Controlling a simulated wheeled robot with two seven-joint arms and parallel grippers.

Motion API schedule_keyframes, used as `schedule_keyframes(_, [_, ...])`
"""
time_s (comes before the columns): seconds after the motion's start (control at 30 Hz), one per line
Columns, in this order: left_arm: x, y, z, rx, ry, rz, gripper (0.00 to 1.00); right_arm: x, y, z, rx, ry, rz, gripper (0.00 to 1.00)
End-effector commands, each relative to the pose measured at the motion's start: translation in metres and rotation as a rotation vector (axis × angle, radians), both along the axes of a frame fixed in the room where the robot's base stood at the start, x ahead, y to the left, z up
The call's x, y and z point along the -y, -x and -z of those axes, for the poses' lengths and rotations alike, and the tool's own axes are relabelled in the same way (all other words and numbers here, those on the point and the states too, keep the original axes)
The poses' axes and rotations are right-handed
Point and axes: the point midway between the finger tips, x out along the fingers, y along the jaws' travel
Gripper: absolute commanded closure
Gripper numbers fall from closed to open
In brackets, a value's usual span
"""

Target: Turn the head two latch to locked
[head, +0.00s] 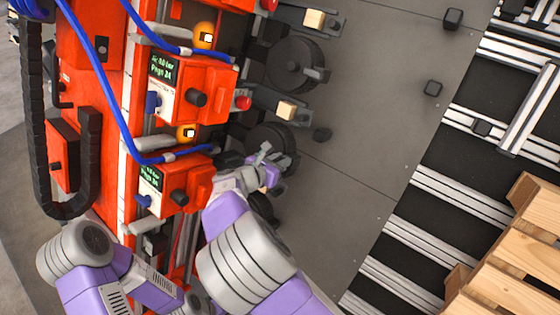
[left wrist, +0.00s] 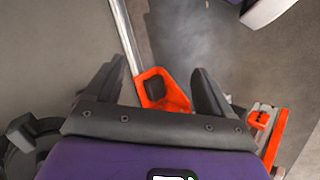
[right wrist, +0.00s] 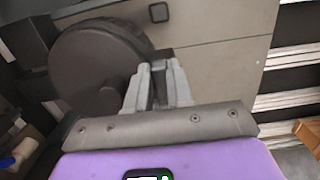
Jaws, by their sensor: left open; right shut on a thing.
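Round black discs stand in a row beside the orange heads. The upper disc (head: 293,63) has a latch lever (head: 316,74) sticking out to the right. My right gripper (head: 266,166) is at the lower edge of the middle disc (head: 268,138), shut on its latch; the fingers mostly hide the latch. In the right wrist view the gripper (right wrist: 158,88) is closed right beside the large dark disc (right wrist: 98,65). My left gripper (left wrist: 157,92) is open and empty; an orange bracket (left wrist: 160,88) shows beyond its fingers. No head number is readable.
Orange control boxes (head: 196,90) with black knobs and blue cables (head: 108,85) stand left of the discs. A grey plate (head: 370,110) lies right of them, with rails (head: 452,190) and a wooden pallet (head: 515,265) farther right. Small blocks (head: 286,110) sit on brackets between the discs.

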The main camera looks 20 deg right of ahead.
Motion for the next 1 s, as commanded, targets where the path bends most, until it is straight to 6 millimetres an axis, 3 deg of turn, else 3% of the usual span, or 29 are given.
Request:
schedule_keyframes(0.47, [0.0, 0.0, 0.003, 0.0, 0.0, 0.0, 0.17, 0.0, 0.001, 0.001, 0.073, -0.061, 0.049, 1.0])
schedule_keyframes(1.0, [0.0, 0.0, 0.019, 0.0, 0.0, 0.0, 0.17, 0.003, 0.006, 0.004, 0.407, -0.321, 0.274, 1.0])
